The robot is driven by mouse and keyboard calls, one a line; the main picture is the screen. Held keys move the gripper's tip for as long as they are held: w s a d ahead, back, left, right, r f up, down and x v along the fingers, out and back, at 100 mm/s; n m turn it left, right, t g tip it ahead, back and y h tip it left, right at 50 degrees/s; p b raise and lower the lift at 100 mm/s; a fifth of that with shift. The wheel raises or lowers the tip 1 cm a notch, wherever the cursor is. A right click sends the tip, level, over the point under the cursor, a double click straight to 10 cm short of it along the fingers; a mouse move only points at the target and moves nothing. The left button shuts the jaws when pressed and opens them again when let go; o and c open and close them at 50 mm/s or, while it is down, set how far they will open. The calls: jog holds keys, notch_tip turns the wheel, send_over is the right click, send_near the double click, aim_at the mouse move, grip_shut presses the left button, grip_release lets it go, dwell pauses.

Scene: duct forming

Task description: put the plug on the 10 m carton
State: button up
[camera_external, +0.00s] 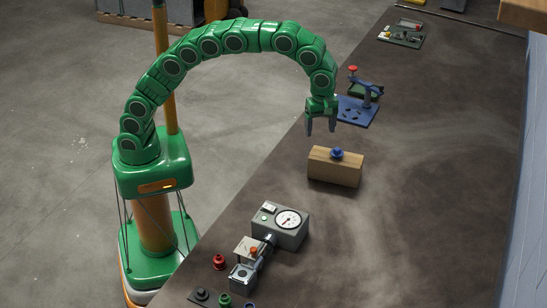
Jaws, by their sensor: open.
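A tan box-shaped block (334,170), which may be the carton, sits on the dark bench. No label is readable on it. A small blue knob-like piece (337,153), which may be the plug, rests on top of it, near the middle. My gripper (320,131) hangs with its fingers pointing down, a little above and to the left of the blue piece in the picture. Its fingers are apart, with nothing between them. Small red (218,262) and green (224,300) pieces stand near the bench's front edge; I cannot tell whether either is a plug.
A grey gauge box (280,225) with a metal fixture (243,276) stands at the near end. A blue-based device (357,109) with a red knob stands behind the block. A tray of small parts (401,34) lies farther back. The bench right of the block is clear.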

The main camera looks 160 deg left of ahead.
jog(key=d+r+m, duration=0.2)
jog(key=d+m, duration=0.7)
jog(key=d, duration=0.9)
jog(key=d+r+m, duration=0.2)
jog(key=d+m, duration=0.7)
jog(key=d, duration=1)
jog(key=s+d+f+m, duration=0.3)
jog(key=s+d+m, duration=0.6)
jog(key=s+d, duration=0.1)
jog(key=s+d+f+m+g, duration=0.1)
jog(key=s+d+f+m, duration=0.2)
jog(key=s+d+m, duration=0.5)
jog(key=shift+s+d+m+g, duration=0.35)
jog(key=shift+s+d, duration=0.9)
jog(key=shift+s, duration=0.6)
jog(key=shift+f, duration=0.1)
